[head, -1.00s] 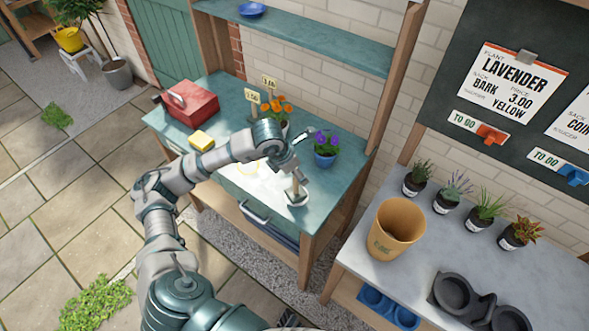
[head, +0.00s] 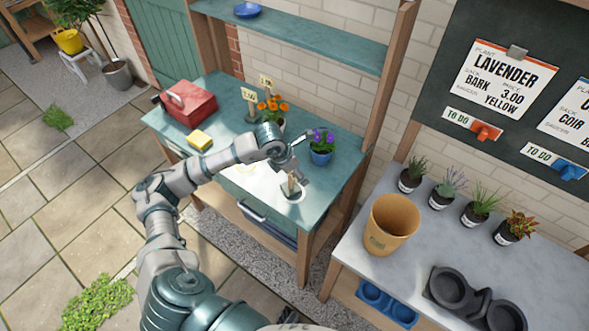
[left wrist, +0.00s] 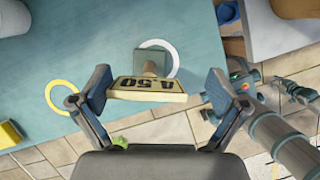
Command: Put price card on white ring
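The price card (left wrist: 148,90), a cream plate reading 4.50, stands on a post with a square grey-green base (left wrist: 145,62); in the head view the card (head: 291,184) is small, in front of my gripper. The white ring (left wrist: 176,60) lies flat on the teal bench. The base overlaps the ring's left side, with the arc showing above and to the right. My left gripper (left wrist: 157,85) has its fingers apart on either side of the card, with a clear gap at the right finger. My right arm shows at the right edge of the left wrist view; its finger state is unclear.
A yellow ring (left wrist: 62,97) lies left of the card. A purple-flowered blue pot (head: 321,150) stands close to my left gripper. Orange flowers (head: 274,107), two other price cards (head: 249,95), a yellow sponge (head: 200,139) and a red toolbox (head: 188,103) stand farther left.

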